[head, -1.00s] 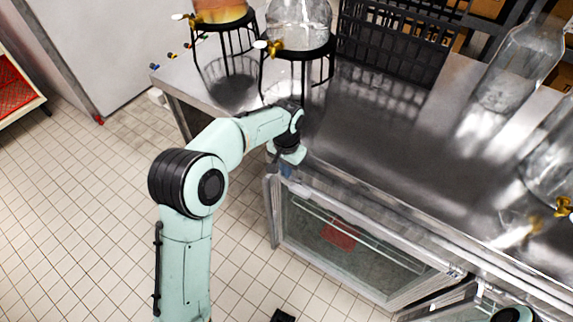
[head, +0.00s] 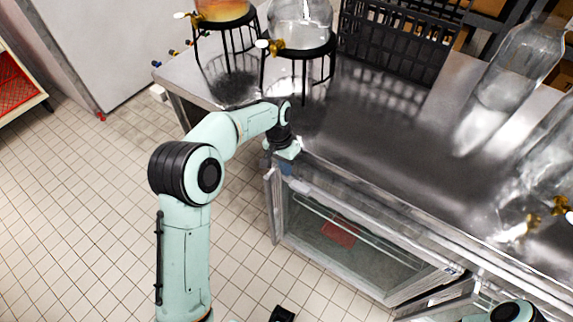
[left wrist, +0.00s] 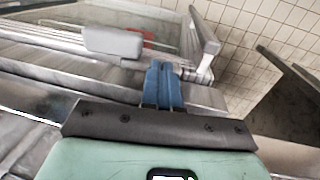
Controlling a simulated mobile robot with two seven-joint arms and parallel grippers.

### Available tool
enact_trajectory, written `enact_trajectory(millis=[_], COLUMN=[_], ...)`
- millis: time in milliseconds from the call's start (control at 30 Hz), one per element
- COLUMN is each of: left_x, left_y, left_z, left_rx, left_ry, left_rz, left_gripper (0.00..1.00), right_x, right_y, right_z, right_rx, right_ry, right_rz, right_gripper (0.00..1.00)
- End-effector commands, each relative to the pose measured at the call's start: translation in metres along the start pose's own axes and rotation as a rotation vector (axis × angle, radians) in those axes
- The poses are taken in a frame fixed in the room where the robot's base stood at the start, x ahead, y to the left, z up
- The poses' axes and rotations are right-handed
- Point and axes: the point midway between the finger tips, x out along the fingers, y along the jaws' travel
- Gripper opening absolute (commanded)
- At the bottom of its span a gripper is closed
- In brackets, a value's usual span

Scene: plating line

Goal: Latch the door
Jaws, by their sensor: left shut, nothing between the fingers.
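The glass door (head: 345,243) with a metal frame is on the front of the steel counter, at the lower middle of the head view. I cannot tell whether it is fully closed. My left gripper (head: 288,168) is at the door's upper left corner, just below the counter edge. In the left wrist view its blue fingers (left wrist: 163,72) are together and empty, beside a metal frame post (left wrist: 205,45). A grey block-like piece (left wrist: 113,41), possibly the latch or handle, lies left of the fingers. My right gripper is out of view.
The steel counter (head: 370,135) holds glass dispensers on black stands (head: 300,50), a black crate (head: 395,40) and a large clear bottle (head: 510,75). A second framed door (head: 440,305) is at the lower right. The tiled floor (head: 90,220) at left is clear.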

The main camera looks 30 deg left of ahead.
Motion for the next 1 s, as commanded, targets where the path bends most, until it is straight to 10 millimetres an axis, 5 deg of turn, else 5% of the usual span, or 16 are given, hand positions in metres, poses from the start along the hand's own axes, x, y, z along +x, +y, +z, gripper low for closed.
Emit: enact_trajectory(millis=[500,1000], left_x=[0.018,0.03], left_y=[-0.016,-0.019], left_z=[0.0,0.0], left_rx=[-0.005,0.0], left_ry=[0.0,-0.001], left_rz=[0.402,0.391], left_gripper=[0.0,0.0], right_x=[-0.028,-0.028], right_y=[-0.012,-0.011], right_z=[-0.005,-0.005], right_rx=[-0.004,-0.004], right_ry=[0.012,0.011], right_rz=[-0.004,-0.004], right_gripper=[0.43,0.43])
